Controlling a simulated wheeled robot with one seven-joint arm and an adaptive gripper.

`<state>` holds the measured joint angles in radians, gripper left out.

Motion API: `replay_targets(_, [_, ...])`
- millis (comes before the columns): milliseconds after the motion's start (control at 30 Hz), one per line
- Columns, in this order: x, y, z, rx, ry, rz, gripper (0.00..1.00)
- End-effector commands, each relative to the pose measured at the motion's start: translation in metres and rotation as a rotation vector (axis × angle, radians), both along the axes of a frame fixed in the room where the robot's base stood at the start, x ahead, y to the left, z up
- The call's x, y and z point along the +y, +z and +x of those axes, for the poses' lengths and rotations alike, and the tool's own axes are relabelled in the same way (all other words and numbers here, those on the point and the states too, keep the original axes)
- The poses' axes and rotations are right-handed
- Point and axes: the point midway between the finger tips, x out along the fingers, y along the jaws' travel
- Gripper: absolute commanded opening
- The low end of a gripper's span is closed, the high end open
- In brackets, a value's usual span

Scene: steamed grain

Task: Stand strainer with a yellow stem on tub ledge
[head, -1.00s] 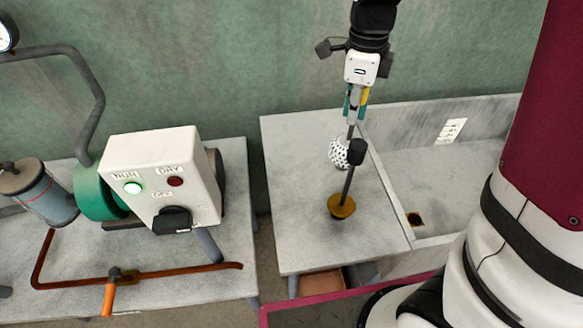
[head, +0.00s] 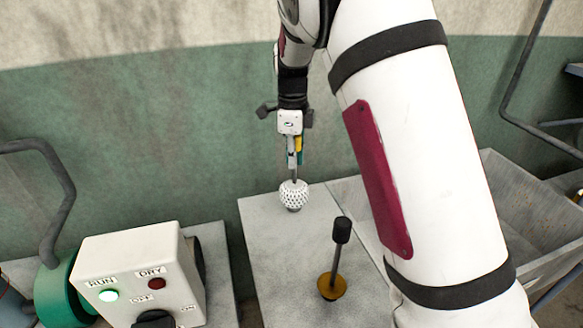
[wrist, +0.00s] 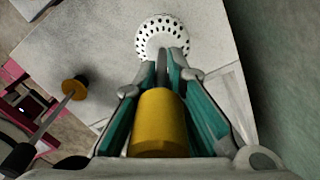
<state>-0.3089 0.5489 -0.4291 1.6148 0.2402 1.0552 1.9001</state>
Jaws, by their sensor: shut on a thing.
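The strainer is a white perforated cup (head: 293,194) on a thin dark stem with a yellow end (wrist: 160,122). My gripper (head: 294,155) points down above the cup and is shut on the strainer's stem. In the wrist view the teal fingers of my gripper (wrist: 168,75) close around the stem, with the cup (wrist: 163,38) beyond their tips. The cup hangs at or just above the grey ledge (head: 275,240) of the tub; I cannot tell whether it touches. The tub basin (head: 545,200) is at the right, partly hidden by my arm.
A tool with a black handle and brass round base (head: 332,286) stands on the ledge, nearer me and right of the strainer. It also shows in the wrist view (wrist: 75,88). A white control box (head: 140,272) is at the left. Ledge surface between them is clear.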

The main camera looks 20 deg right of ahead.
Motion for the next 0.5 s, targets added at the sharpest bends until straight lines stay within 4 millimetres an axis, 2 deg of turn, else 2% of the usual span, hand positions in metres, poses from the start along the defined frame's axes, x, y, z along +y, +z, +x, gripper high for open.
replay_targets(167, [0.001,-0.001,0.011,-0.001,0.001,0.000,0.00])
replay_targets(400, [0.001,-0.034,0.009,0.001,-0.001,0.000,0.00])
replay_targets(500, [0.001,-0.036,0.010,0.000,0.000,0.001,0.00])
